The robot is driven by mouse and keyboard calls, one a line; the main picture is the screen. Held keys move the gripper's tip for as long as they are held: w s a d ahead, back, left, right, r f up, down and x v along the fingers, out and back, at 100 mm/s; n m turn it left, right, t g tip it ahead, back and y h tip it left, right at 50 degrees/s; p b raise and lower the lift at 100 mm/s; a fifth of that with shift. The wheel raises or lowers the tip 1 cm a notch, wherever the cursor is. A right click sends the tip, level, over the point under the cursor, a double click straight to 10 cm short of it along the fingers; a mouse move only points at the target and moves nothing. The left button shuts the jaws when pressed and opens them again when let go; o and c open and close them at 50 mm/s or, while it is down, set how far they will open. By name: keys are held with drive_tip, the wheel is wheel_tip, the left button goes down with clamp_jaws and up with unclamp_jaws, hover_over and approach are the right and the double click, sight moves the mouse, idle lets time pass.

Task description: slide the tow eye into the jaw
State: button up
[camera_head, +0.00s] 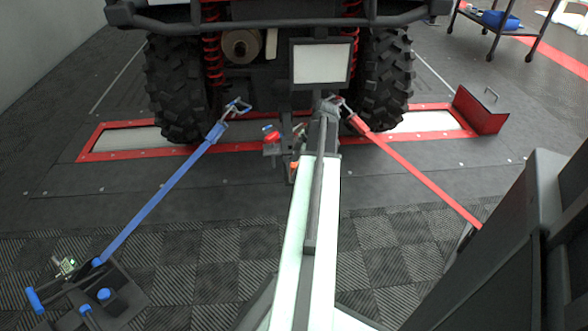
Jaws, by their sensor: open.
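My arm reaches forward from the bottom of the view, and its dark end with my gripper (327,106) is behind the vehicle, between its rear tyres. My gripper is open; its fingertips are small and partly hidden by the arm. Just left of the arm, low behind the vehicle, is a small red fitting with a blue part (271,138) on a dark post. It may be the jaw, but its opening is too small to make out. I cannot pick out the tow eye with certainty; the arm covers part of this area.
A blue strap (172,189) and a red strap (415,181) run from the vehicle's rear to both sides. Red-framed rollers (125,138) lie under the tyres (180,85). A dark box with blue handles (112,300) stands front left. A dark cart (490,25) stands back right.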

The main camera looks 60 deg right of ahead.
drive_tip(key=p+v, duration=0.5)
drive_tip(key=v, duration=0.1)
drive_tip(key=shift+r, duration=0.3)
drive_tip(key=shift+s+d+r+p, duration=0.2)
drive_tip(key=shift+r+p, duration=0.1)
drive_tip(key=shift+p, duration=0.25)
